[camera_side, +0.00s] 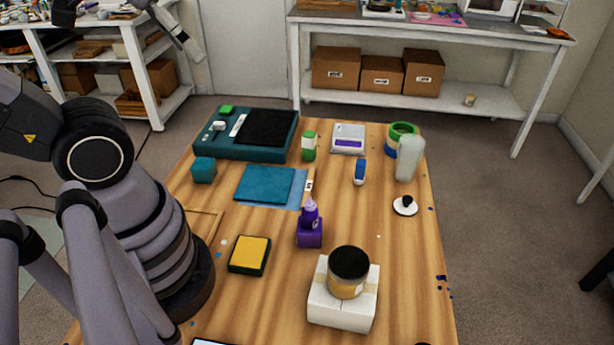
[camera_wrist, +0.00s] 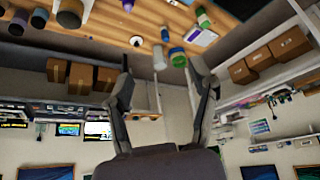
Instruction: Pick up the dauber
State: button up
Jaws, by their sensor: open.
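A small round piece with a white disc and a dark knob, which looks like the dauber (camera_side: 405,206), sits on the right side of the wooden table (camera_side: 395,270).
A purple bottle (camera_side: 310,232), a yellow pad (camera_side: 250,254) and a dark-lidded jar (camera_side: 348,273) on a white block stand nearer. A blue-and-white piece (camera_side: 360,172), pale bottle (camera_side: 409,158) and green roll (camera_side: 402,130) stand behind the dauber. Bare wood lies in front of it.

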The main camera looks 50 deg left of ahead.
jog(key=w+a+f+m+t+y, duration=0.15)
jog(key=w+a, duration=0.35)
jog(key=w, duration=0.6)
jog(key=w+a+f+m+t+y, duration=0.15)
jog(key=w+a, duration=0.35)
jog(key=w, duration=0.6)
jog(key=w+a+f+m+h, duration=0.3)
jog(key=w+f+m, duration=0.1)
jog(key=w+f, duration=0.5)
jog(key=m+h, duration=0.3)
jog(key=h, duration=0.7)
send_near(360, 161)
jog(key=shift+h, duration=0.3)
jog(key=x, duration=0.5)
jog(key=shift+s+d+f, duration=0.1)
jog(key=shift+s+d, duration=0.15)
jog(key=x, duration=0.5)
jog(key=shift+w+a+f, duration=0.15)
jog(key=shift+w+f, duration=0.05)
jog(key=shift+w, duration=0.15)
